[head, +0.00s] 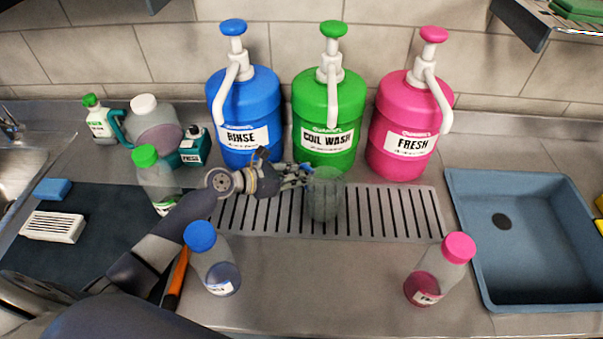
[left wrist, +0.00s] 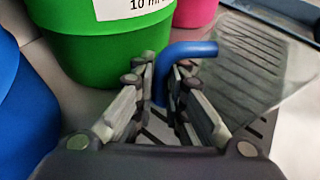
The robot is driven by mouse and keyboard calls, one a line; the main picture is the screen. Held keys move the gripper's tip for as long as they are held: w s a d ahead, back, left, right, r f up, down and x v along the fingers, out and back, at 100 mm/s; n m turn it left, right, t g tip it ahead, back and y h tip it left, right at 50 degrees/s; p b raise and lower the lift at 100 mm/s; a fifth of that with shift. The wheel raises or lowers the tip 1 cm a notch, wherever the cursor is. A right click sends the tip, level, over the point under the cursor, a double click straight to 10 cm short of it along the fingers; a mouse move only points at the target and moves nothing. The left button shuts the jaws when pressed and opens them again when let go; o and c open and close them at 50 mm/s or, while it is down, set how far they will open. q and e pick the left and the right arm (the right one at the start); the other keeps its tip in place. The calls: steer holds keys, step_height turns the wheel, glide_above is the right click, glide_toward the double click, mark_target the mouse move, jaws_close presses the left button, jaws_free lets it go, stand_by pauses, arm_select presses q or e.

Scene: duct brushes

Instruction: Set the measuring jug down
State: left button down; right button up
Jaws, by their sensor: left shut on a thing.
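The measuring jug (head: 325,200) is a clear, greyish, upright cylinder over the slotted drain grate (head: 395,215), in front of the green dispenser. I cannot tell whether its base touches the grate. My left gripper (head: 303,174) reaches in from the left and is shut on the jug's handle. In the left wrist view the blue handle (left wrist: 190,49) is between the fingers of my left gripper (left wrist: 162,78), and the clear jug wall (left wrist: 270,85) is to the right. My right gripper is not in view.
Blue (head: 243,110), green (head: 329,115) and pink (head: 405,120) pump dispensers stand behind the grate. A blue-capped bottle (head: 213,262) and a pink-capped bottle (head: 440,270) stand in front. A blue-grey basin (head: 465,240) is at right. The grate's right part is clear.

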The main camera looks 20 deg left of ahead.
arm_select(q)
steer(key=shift+f, duration=0.1)
steer(key=c, duration=1.7)
jaws_free()
steer(key=shift+o, duration=0.2)
steer(key=shift+s, duration=0.1)
steer(key=b+v, duration=0.1)
steer(key=v, duration=1.1)
